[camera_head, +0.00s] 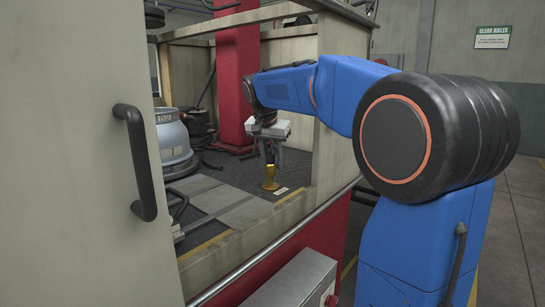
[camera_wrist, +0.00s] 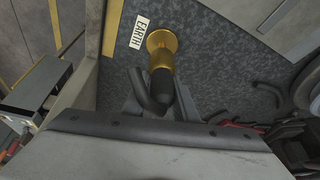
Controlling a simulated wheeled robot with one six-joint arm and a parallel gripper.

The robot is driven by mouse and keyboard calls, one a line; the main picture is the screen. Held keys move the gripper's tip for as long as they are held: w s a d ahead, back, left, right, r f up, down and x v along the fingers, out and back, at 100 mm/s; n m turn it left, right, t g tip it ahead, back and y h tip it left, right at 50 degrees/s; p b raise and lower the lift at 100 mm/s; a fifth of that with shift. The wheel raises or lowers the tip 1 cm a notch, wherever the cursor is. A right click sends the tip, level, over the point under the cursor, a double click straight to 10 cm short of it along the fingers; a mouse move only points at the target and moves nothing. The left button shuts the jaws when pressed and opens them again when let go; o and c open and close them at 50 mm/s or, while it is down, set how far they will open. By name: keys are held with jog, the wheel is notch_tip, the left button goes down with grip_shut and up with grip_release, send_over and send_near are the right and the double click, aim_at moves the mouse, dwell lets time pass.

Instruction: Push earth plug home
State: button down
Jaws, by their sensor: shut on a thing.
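The earth plug (camera_wrist: 161,86) has a black body. Its lower end meets a brass piece with a round flange (camera_wrist: 161,40) at the dark speckled floor; how deep it sits is unclear. A white label reading EARTH (camera_wrist: 139,33) lies beside the flange. In the head view the brass piece (camera_head: 270,178) stands upright on the floor inside the booth, with the label (camera_head: 281,190) to its right. My gripper (camera_wrist: 162,100) is shut on the black body, directly above the brass; it shows in the head view (camera_head: 270,152). The fingers partly hide the black body.
The booth's front frame and sill (camera_head: 270,225) border the opening my arm reaches through. A red column (camera_head: 236,85) stands behind the gripper. A grey cylinder (camera_head: 174,145) and dark cables stand left. A door with a black handle (camera_head: 140,162) is at left.

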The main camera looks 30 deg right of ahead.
aim_at(272, 169)
jog(key=shift+f, duration=1.35)
jog(key=shift+f, duration=0.4)
jog(key=c, duration=1.3)
grip_release()
jog(key=shift+c, duration=0.2)
jog(key=v, duration=1.7)
jog(key=shift+r, duration=0.2)
jog(key=shift+s, duration=0.15)
